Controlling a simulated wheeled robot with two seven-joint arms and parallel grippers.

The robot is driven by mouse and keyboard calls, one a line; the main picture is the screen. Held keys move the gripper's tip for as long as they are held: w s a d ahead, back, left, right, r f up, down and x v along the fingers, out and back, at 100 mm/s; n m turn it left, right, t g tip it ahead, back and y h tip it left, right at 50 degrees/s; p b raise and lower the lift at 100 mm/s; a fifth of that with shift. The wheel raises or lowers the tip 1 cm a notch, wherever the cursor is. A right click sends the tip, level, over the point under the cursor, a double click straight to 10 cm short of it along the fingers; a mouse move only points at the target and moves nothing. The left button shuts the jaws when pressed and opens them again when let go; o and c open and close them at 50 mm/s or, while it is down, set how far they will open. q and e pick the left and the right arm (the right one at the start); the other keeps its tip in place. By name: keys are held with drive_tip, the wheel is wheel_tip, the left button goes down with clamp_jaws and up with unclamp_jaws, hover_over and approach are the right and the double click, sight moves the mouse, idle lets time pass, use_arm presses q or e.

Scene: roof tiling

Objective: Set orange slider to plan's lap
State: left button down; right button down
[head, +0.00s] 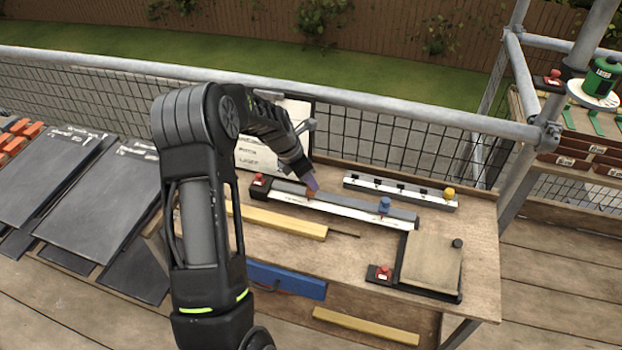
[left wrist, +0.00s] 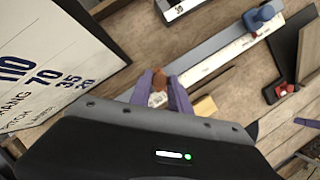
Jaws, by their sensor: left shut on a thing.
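My left gripper (head: 311,187) reaches down to the long grey rail with a white scale (head: 345,208) on the workbench. In the left wrist view its purple fingers (left wrist: 160,90) are shut on the orange slider (left wrist: 159,80), a small orange-brown block with a pale face. In the head view the fingers mostly hide the slider. A blue slider (head: 384,204) sits farther right on the same rail. The plan board (head: 262,150) stands behind the bench, partly behind my arm; the left wrist view shows the numbers 110, 70, 35 and 20 on it.
Behind the rail lies a second bar (head: 400,190) with a yellow knob (head: 449,193). A flat panel with a dark edge (head: 430,262) is at the bench's right. A wooden batten (head: 280,221) lies in front of the rail. Dark slates (head: 95,190) lean at the left.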

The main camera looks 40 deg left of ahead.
use_arm(q)
drive_tip(key=shift+d, duration=0.1)
drive_tip(key=c, duration=1.6)
unclamp_jaws()
drive_tip(key=shift+d, duration=0.1)
drive_tip(key=o, duration=0.3)
drive_tip(key=shift+w+d, duration=0.15)
drive_tip(key=shift+o, duration=0.3)
drive_tip(key=shift+a, duration=0.2)
drive_tip(key=shift+r, duration=0.1)
drive_tip(key=b+v, duration=0.1)
drive_tip(key=v, duration=0.6)
drive_tip(key=shift+s+r, duration=0.25)
drive_tip(key=shift+a, duration=0.1)
